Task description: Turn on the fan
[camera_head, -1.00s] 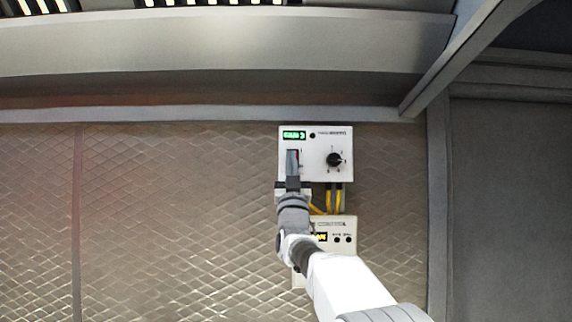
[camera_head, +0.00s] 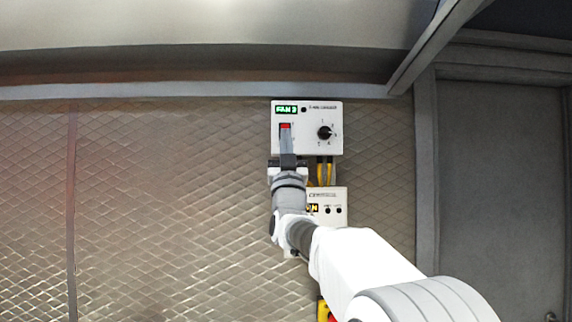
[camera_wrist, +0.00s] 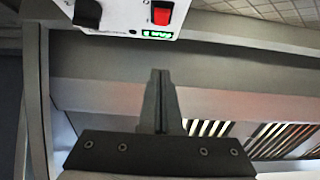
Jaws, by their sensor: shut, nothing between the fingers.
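The white fan control box (camera_head: 307,143) is mounted on the quilted metal wall. It carries a lit green display (camera_head: 286,109), a red rocker switch (camera_head: 285,125) and a black rotary knob (camera_head: 325,132). My gripper (camera_head: 286,137) is shut and empty in front of the box, its fingertips overlapping the switch's lower part in the head view. In the wrist view the red switch (camera_wrist: 163,14), green display (camera_wrist: 158,35) and knob (camera_wrist: 88,13) lie at the top. My gripper (camera_wrist: 160,72) shows there below them, apart from the switch in the picture. Contact cannot be told.
A second white control box (camera_head: 331,205) with an amber display sits below, partly hidden by my arm. Yellow cables (camera_head: 325,172) run between the boxes. A metal hood (camera_head: 200,65) overhangs the wall. A grey door (camera_head: 500,180) stands at the right.

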